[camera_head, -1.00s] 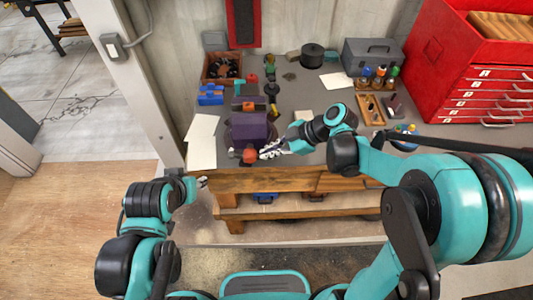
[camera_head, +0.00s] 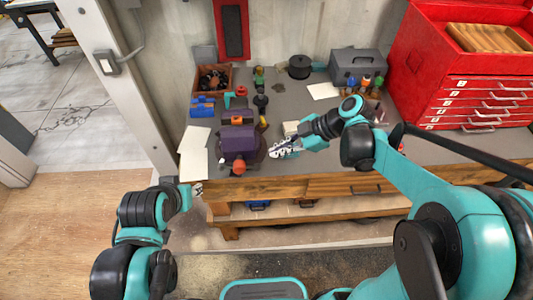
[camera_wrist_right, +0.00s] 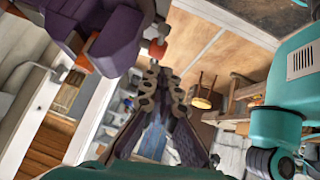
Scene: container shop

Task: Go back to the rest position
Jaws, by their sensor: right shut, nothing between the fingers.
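My right gripper (camera_head: 280,151) is over the workbench (camera_head: 330,150), just right of a purple machine with orange knobs (camera_head: 238,142). Its fingers are closed together with nothing between them. In the right wrist view the closed fingers (camera_wrist_right: 160,90) point away from the camera, near the purple body of the machine (camera_wrist_right: 115,40). My left gripper (camera_head: 197,188) is low at the bench's front left corner. Only a small part of it shows, so its fingers cannot be made out.
A white sheet (camera_head: 194,153) lies left of the machine. A wooden bin (camera_head: 213,78), a black spool (camera_head: 300,67) and a grey toolbox (camera_head: 358,66) stand at the back. A red tool cabinet (camera_head: 455,85) stands at the right. Open floor (camera_head: 60,235) lies to the left.

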